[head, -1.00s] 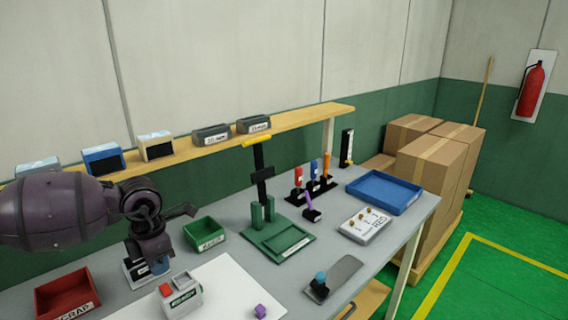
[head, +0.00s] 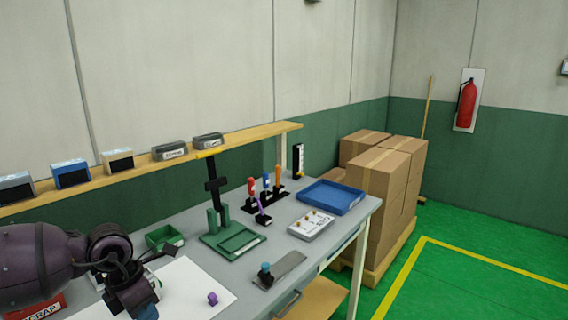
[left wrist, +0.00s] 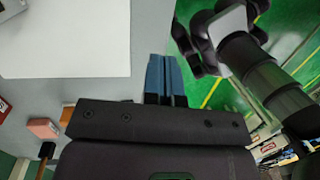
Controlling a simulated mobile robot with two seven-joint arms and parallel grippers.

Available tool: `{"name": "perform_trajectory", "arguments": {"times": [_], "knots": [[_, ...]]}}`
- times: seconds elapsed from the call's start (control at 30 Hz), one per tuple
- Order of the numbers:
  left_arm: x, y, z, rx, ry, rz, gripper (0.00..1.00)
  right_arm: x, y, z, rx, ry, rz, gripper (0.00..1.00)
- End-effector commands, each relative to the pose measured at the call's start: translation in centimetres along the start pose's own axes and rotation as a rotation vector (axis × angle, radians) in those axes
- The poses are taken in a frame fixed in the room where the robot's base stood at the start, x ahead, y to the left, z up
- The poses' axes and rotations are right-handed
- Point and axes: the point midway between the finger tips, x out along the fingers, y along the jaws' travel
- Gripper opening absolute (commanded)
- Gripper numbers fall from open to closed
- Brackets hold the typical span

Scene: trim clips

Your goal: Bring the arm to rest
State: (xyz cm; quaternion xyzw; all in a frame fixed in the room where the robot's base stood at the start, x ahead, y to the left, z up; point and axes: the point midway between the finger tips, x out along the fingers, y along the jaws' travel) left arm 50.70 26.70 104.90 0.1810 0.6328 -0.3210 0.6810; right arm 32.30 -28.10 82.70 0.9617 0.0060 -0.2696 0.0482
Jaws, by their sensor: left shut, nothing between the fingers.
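My left arm comes in at the lower left of the head view, with its gripper (head: 146,311) at the bottom edge over the near part of the workbench (head: 195,255). In the left wrist view, its blue fingers (left wrist: 166,80) lie together with nothing between them. They point past the edge of the white sheet (left wrist: 65,40), with green floor beyond. A small purple piece (head: 213,299) lies on the sheet, to the right of the gripper and apart from it. My right gripper does not show in the head view.
A green bin (head: 160,237) and a red scrap bin (head: 38,306) are close to the arm. A green press stand (head: 233,242), tool rack (head: 268,200), white kit tray (head: 311,226) and blue tray (head: 332,197) stand farther right. Cartons (head: 385,185) are beyond the bench.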

Motion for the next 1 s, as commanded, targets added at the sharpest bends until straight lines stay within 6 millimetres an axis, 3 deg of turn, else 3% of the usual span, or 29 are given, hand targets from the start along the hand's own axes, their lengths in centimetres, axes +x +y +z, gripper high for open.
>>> {"name": "perform_trajectory", "arguments": {"times": [0.1,0.27,0.4,0.53,0.63,0.73,0.87,1.0], "knots": [[2.1,-4.5,1.9,-0.003,-0.128,-0.168,0.0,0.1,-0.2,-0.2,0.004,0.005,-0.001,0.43],[3.1,-11.5,5.0,-0.062,-0.354,-0.449,0.0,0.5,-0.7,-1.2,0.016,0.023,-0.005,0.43],[1.9,-16.7,7.6,-0.192,-0.578,-0.713,0.0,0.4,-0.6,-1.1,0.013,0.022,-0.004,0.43],[-0.5,-19.4,9.4,-0.37,-0.783,-0.934,0.0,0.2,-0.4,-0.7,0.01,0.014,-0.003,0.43],[-2.5,-19.9,10.3,-0.545,-0.932,-1.082,0.0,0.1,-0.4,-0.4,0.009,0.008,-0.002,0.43],[-4.2,-19.1,10.6,-0.752,-1.07,-1.205,0.0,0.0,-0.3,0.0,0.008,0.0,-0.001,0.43],[-5.4,-16.6,9.9,-1.062,-1.227,-1.324,0.0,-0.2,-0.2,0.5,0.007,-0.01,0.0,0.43],[-5.2,-13.1,7.7,-1.441,-1.361,-1.392,0.0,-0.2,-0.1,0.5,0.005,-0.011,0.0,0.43]]}}
